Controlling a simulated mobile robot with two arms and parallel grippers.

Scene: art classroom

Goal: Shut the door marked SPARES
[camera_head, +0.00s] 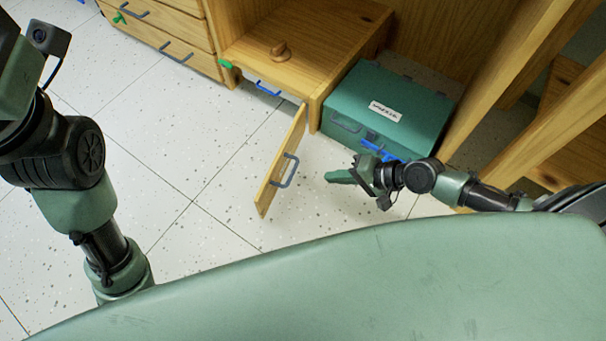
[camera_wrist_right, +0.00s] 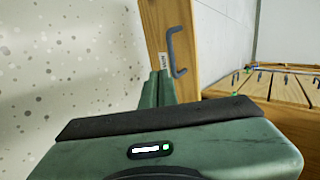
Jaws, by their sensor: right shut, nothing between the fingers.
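A wooden door (camera_head: 278,172) with a grey bar handle stands swung open from the low wooden cabinet, hinged at the cabinet's right front corner. The door also shows in the right wrist view (camera_wrist_right: 188,35), with the grey handle and a small pale label too small to read. My right gripper (camera_head: 332,177) is shut and empty, just to the right of the door's handle side, with a gap between them in the head view. Its fingers (camera_wrist_right: 158,88) overlap the door's lower part in the wrist view; I cannot tell contact there. My left gripper is out of view.
A green box (camera_head: 385,100) with a white label and blue latch stands right of the cabinet (camera_head: 310,35), behind my right gripper. Wooden drawers (camera_head: 165,35) stand at the upper left. Speckled floor (camera_head: 180,150) left of the door is clear. Wooden frame posts (camera_head: 515,70) stand at right.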

